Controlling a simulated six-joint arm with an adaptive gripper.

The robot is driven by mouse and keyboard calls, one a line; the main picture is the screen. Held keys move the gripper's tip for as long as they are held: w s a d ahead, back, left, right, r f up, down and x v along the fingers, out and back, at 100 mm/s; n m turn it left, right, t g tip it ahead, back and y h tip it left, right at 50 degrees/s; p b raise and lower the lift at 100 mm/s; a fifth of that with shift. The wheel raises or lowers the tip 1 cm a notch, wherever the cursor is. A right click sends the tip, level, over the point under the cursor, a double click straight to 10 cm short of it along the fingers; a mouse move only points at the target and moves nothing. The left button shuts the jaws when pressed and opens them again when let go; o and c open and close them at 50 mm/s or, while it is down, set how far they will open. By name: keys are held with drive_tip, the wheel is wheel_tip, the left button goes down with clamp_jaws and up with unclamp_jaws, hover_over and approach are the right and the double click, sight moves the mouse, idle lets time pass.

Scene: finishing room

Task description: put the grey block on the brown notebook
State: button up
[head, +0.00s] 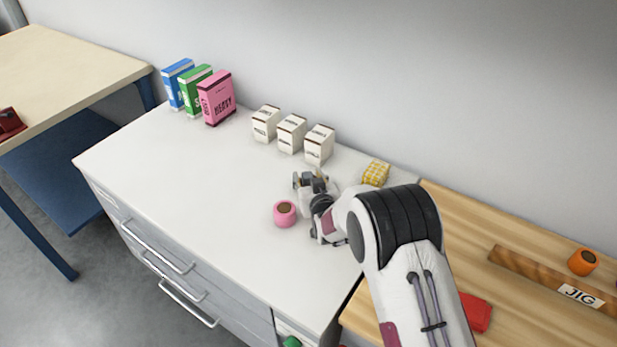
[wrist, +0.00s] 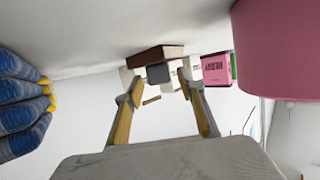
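In the wrist view, which looks upside down, the brown notebook (wrist: 155,54) lies against the white top, beyond my fingertips. The grey block (wrist: 158,73) shows directly against the notebook's upper face and appears to rest on it. My gripper (wrist: 160,82) is open, its yellow-padded fingers apart on either side of the block's outline, with a visible gap at each side. In the head view my gripper (head: 311,178) is low over the white top. I cannot make out the block or notebook there; my gripper and the boxes crowd that spot.
A pink round thing (head: 285,214) stands close to my gripper. Three white boxes (head: 291,134) stand behind it, and a yellow checked thing (head: 376,173) is to the right. Blue, green and pink boxes (head: 216,98) stand at the back left. The white top's left part (head: 180,170) is clear.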

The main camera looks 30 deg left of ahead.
drive_tip(key=shift+r, duration=0.2)
idle(0.3)
drive_tip(key=shift+v, duration=5.95)
drive_tip(key=w+d+r+m+h, duration=0.2)
drive_tip(key=w+d+r+h, duration=0.15)
drive_tip(key=d+r, duration=0.95)
drive_tip(key=s+d+r+m+h, duration=0.1)
drive_tip(key=s+d+r, duration=0.15)
drive_tip(key=d, duration=0.65)
drive_tip(key=s+d+r+m+h, duration=0.15)
drive_tip(key=d+r, duration=0.25)
drive_tip(key=d, duration=0.5)
drive_tip(key=s+d+r+m+g+h, duration=0.1)
drive_tip(key=s+d+m+g+h, duration=0.1)
drive_tip(key=s+d, duration=0.8)
drive_tip(key=s+d+r+m+g+h, duration=0.1)
drive_tip(key=s+d+m+g+h, duration=0.1)
drive_tip(key=s+d, duration=0.9)
drive_tip(key=s, duration=0.5)
drive_tip(key=shift+r, duration=0.15)
